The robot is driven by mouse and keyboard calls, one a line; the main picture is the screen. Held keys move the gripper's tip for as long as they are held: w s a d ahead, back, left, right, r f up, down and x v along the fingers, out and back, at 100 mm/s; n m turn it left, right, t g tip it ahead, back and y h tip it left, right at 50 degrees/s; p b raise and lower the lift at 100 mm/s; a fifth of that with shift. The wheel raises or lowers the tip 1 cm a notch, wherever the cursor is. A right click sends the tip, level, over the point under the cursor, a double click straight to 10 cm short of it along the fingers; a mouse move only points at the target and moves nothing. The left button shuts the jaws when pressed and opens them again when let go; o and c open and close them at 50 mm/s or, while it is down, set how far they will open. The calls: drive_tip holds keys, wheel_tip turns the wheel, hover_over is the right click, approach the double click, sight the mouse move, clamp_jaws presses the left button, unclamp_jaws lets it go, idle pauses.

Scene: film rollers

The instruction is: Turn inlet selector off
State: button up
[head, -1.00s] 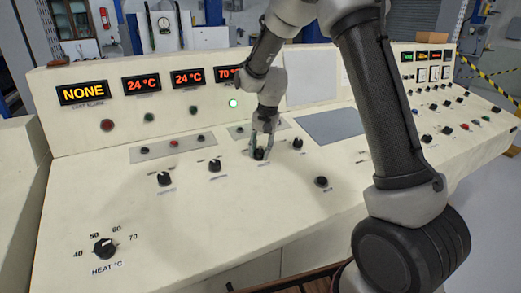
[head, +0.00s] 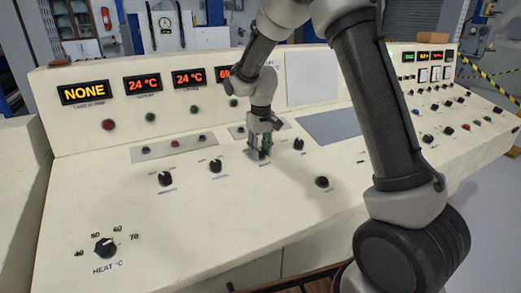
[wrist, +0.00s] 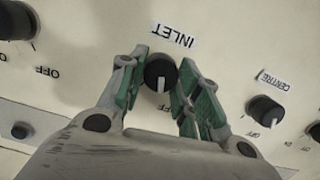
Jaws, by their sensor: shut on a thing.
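In the head view my gripper (head: 260,151) reaches down onto the panel and hides most of the knob.
The CENTRE knob (wrist: 265,110) stands to the right in the wrist view. In the head view, black knobs (head: 298,144) and (head: 215,166) flank my gripper. A HEAT knob (head: 105,246) is at front left. Red displays (head: 189,77) line the upright back panel.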

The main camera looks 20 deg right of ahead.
drive_tip(key=shift+n, duration=1.1)
drive_tip(key=o, duration=1)
wheel_tip(320, 180, up, 12)
drive_tip(key=s, duration=0.1)
drive_tip(key=shift+a, duration=0.3)
